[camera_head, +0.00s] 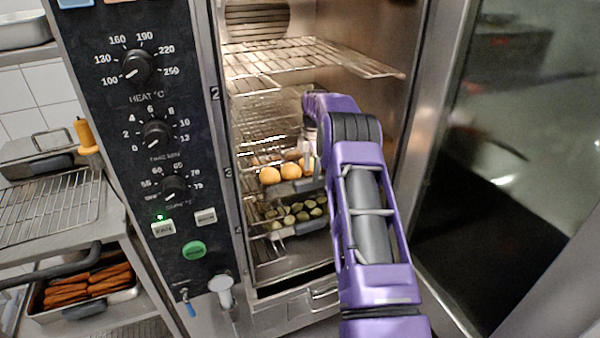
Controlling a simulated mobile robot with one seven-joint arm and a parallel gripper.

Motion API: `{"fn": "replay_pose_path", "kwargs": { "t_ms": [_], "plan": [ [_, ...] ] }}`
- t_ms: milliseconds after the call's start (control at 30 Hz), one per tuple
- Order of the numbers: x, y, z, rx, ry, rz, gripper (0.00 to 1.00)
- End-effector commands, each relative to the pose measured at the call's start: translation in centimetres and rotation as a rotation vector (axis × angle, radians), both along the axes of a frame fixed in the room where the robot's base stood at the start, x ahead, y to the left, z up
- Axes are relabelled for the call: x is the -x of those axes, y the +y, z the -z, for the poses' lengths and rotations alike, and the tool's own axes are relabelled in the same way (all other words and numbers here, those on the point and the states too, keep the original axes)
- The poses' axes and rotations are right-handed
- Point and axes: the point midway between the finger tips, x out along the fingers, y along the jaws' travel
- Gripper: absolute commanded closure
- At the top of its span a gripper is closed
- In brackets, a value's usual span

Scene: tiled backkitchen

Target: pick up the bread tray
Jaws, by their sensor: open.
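The bread tray (301,187) is inside the open oven, on a middle wire rack. Round golden buns (270,175) sit on it. My purple arm reaches into the oven from the lower right and covers the tray's right part. My gripper (309,160) points down over the tray beside the buns, small and partly hidden by my own arm. It is open. I cannot tell whether its fingers touch the tray.
An empty wire rack (300,58) spans the oven above. A lower tray holds green slices (297,213). The control panel (150,130) borders the opening on the left, the open glass door (490,180) on the right. A side shelf holds a tray of browned sticks (88,284).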

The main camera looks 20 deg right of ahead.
Motion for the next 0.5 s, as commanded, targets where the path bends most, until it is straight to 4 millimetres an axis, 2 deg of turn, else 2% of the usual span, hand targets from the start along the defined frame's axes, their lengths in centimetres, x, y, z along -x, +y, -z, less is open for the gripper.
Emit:
{"fn": "replay_pose_path", "kwargs": {
  "t_ms": [200, 300, 500],
  "plan": [
    [0.0, 0.1, 3.5, -0.001, 0.004, 0.000, 0.32],
    [-0.1, 0.0, 4.2, 0.000, 0.001, 0.000, 0.32],
    [-0.1, 0.0, 4.2, 0.000, 0.000, 0.000, 0.34]
  ]
}}
